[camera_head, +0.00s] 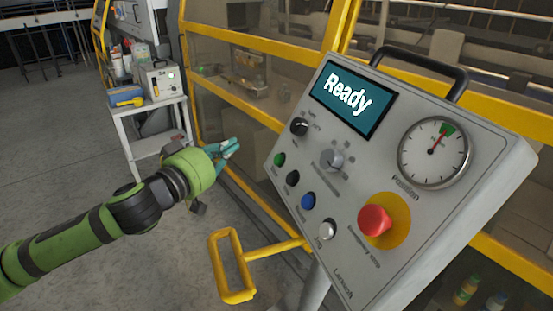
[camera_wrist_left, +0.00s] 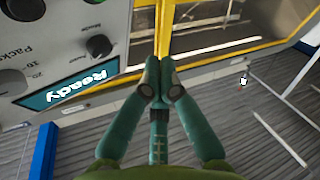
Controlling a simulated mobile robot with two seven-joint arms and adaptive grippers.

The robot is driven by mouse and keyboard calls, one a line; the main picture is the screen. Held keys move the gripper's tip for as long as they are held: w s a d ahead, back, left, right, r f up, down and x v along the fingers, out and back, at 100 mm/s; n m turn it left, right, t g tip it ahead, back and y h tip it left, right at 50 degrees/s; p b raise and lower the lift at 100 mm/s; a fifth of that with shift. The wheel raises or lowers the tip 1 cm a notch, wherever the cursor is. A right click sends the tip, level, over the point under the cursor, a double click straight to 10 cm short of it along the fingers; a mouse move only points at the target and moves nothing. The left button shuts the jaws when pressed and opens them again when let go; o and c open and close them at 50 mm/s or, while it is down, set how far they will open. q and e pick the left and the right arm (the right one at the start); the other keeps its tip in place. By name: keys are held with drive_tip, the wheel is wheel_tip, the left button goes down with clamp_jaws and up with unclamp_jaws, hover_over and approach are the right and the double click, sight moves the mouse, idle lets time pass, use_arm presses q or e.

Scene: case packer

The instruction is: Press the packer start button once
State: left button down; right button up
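The grey control panel (camera_head: 400,250) tilts toward me, its screen (camera_head: 352,98) reading "Ready". A green button (camera_head: 279,160) sits at the upper left of a slanting row, above a black button (camera_head: 293,178), a blue button (camera_head: 308,201) and a pale button (camera_head: 327,229). The small labels are too blurred to read surely. My left gripper (camera_head: 233,146) is left of the panel, apart from the green button. In the left wrist view, its fingertips (camera_wrist_left: 160,82) meet with nothing between them, and the screen (camera_wrist_left: 68,88) shows at left. My right gripper is out of view.
A red emergency stop (camera_head: 375,220) on a yellow disc is at the panel's lower right. A black knob (camera_head: 299,127), grey selector (camera_head: 332,160) and dial (camera_head: 435,152) are also there. A yellow handle (camera_head: 232,270) juts left below. A white cart (camera_head: 150,108) stands behind my arm.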

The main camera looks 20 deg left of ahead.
sight(278, 159)
use_arm(q)
drive_tip(key=w+d+f, duration=0.4)
drive_tip(key=w+d, duration=0.1)
drive_tip(key=shift+d, duration=0.2)
drive_tip(key=shift+w+d+f, duration=0.1)
drive_tip(key=shift+f, duration=0.05)
idle(1.5)
drive_tip(key=shift+w+d+f, duration=0.1)
drive_tip(key=shift+w+d, duration=0.05)
drive_tip(key=shift+w+d+f, duration=0.2)
drive_tip(key=shift+f, duration=0.05)
idle(1.0)
drive_tip(key=shift+s+a+r+p, duration=0.4)
drive_tip(key=shift+s+a+p, duration=0.05)
drive_tip(key=shift+s+p, duration=0.05)
